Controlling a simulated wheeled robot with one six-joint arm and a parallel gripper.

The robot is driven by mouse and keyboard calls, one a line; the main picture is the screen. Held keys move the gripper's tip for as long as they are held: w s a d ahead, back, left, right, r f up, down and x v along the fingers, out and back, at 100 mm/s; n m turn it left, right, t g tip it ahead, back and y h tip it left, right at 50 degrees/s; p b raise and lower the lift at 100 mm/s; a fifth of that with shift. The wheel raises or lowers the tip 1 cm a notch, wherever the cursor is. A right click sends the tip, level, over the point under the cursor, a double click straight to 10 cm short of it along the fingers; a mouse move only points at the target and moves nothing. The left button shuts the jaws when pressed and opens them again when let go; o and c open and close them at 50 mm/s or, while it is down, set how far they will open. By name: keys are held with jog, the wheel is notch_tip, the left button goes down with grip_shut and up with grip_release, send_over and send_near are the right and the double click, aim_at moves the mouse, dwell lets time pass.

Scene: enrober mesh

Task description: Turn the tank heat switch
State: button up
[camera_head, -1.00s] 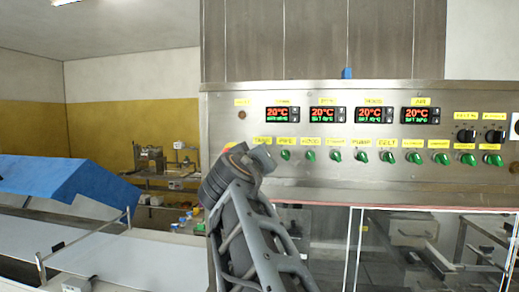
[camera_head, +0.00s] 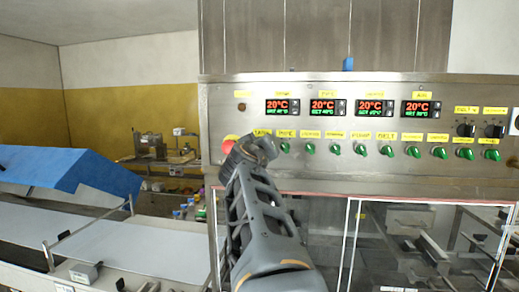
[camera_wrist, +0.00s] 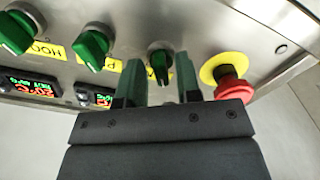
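The tank switch (camera_wrist: 161,59) is a small green knob, the one nearest the red stop button in the wrist view. That view shows the panel upside down. In the head view the switch is hidden behind my gripper, below the yellow tank label (camera_head: 262,132). My gripper (camera_wrist: 160,77) is open, with one finger on each side of the knob. A gap shows between the fingers; whether either touches the knob I cannot tell. In the head view my gripper (camera_head: 264,148) is close to the panel.
The red stop button (camera_wrist: 232,86) on its yellow ring is beside the right finger in the wrist view. The pipe switch (camera_wrist: 93,49) is on the other side. Several green switches run along the steel panel (camera_head: 350,175). Temperature displays (camera_head: 327,107) sit above.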

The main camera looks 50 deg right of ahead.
grip_shut()
jog(key=shift+f+b, duration=0.1)
jog(key=shift+b, duration=0.25)
jog(key=m+b, duration=1.1)
jog(key=b, duration=0.2)
jog(key=shift+a+m, duration=0.1)
jog(key=shift+m, duration=0.3)
jog(key=shift+r, duration=0.2)
